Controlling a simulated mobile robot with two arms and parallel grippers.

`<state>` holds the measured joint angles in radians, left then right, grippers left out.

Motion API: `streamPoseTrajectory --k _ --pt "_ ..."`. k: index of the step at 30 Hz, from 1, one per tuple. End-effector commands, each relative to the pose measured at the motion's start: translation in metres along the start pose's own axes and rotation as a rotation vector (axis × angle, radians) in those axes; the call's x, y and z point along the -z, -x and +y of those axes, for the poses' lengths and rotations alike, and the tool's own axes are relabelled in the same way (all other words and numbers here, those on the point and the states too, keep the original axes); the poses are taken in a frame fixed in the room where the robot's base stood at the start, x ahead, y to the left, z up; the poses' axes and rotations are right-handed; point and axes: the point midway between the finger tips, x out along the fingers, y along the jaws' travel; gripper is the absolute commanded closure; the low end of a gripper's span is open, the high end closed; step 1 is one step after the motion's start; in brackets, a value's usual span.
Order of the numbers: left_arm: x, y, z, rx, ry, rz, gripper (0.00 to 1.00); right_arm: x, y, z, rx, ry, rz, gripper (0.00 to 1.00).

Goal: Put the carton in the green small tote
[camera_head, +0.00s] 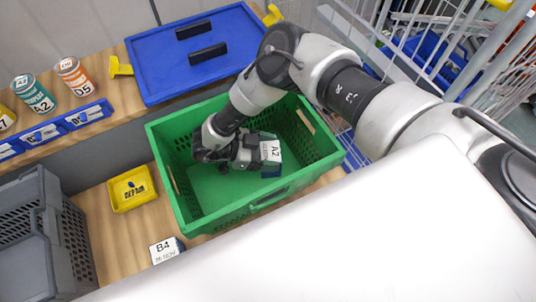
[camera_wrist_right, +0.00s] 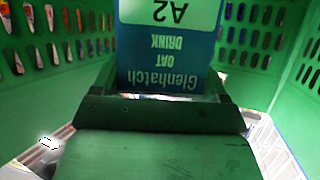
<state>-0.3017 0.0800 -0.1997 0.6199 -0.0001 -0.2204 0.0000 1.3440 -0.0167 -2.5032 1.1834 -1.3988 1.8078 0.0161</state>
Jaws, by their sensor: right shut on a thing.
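A green tote (camera_head: 168,166) stands on the wooden surface in the middle of the head view. My right gripper (camera_head: 258,153) reaches down inside it and is shut on the carton (camera_head: 271,150), which has a pale label reading A2. In the right wrist view the carton (camera_wrist_right: 165,55) is teal with "Glenhatch oat drink" upside down, between the fingers (camera_wrist_right: 150,115). Green tote walls (camera_wrist_right: 265,45) surround it there. I cannot tell whether the carton touches the tote floor. My left gripper is not in view.
A grey crate (camera_head: 75,235) stands at the left and a small yellow bin (camera_head: 131,188) beside the green tote. A box marked B4 (camera_head: 166,250) sits in front. Cans (camera_head: 74,75) and a blue tray (camera_head: 160,70) are on the back shelf. A wire cart (camera_head: 455,45) is at the right.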

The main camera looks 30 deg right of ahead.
Motion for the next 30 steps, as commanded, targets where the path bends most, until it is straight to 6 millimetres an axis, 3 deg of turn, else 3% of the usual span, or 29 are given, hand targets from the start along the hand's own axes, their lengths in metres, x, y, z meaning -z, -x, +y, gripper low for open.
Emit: streamPoseTrajectory --k 6,30 --pt "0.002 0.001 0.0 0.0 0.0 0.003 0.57 -0.021 -0.008 0.0 0.001 0.0 0.0 0.58" --pt "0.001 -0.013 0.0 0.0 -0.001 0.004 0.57 -0.032 -0.013 0.0 0.0 -0.001 0.001 0.58"
